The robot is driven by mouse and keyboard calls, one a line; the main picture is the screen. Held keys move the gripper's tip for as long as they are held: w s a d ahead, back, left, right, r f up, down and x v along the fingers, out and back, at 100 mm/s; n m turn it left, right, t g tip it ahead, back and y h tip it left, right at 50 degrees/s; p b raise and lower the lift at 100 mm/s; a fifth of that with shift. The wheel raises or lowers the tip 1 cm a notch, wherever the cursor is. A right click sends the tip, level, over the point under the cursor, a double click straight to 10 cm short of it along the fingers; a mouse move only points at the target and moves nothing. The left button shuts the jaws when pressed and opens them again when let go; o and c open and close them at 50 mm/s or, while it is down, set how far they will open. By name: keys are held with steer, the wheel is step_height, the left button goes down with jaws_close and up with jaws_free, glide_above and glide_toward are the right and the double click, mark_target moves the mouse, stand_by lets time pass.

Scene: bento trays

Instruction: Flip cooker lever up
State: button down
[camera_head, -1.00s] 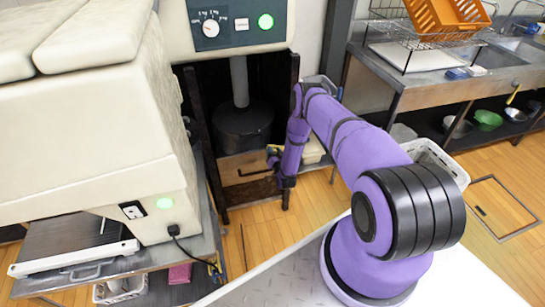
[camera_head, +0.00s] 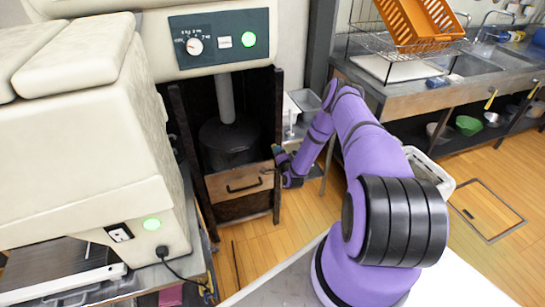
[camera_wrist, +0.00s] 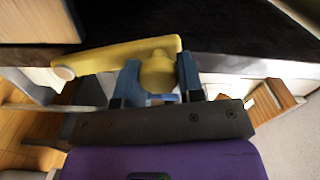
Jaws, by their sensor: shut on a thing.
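The cooker lever (camera_wrist: 115,58) is a yellow bar with a round knob (camera_wrist: 157,74). In the wrist view it lies across the top middle, slightly tilted, with its left end lower. My gripper (camera_wrist: 160,83) has its two blue fingers shut on the knob from both sides. In the head view my gripper (camera_head: 277,152) is at the right front edge of the cooker's dark frame (camera_head: 277,120), and the lever there is too small and covered to make out. The dark round pot (camera_head: 228,148) sits inside the frame, under a panel with a dial (camera_head: 195,46) and a green light.
A wooden drawer front (camera_head: 222,186) with a dark handle is just below the pot, left of my gripper. A large cream machine (camera_head: 90,130) fills the left. A sink counter (camera_head: 425,92) with an orange rack stands at the right. Wooden floor (camera_head: 260,245) lies in front.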

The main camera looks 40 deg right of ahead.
steer(key=shift+s+d+m, duration=0.25)
steer(key=shift+d+m, duration=0.45)
steer(key=shift+m, duration=0.05)
steer(key=shift+s+d+m, duration=0.2)
steer(key=shift+d+m, duration=0.45)
steer(key=shift+m, duration=0.1)
steer(key=c, duration=0.8)
jaws_free()
steer(key=shift+d, duration=0.1)
steer(key=v, duration=1.1)
steer(key=shift+w+r, duration=0.1)
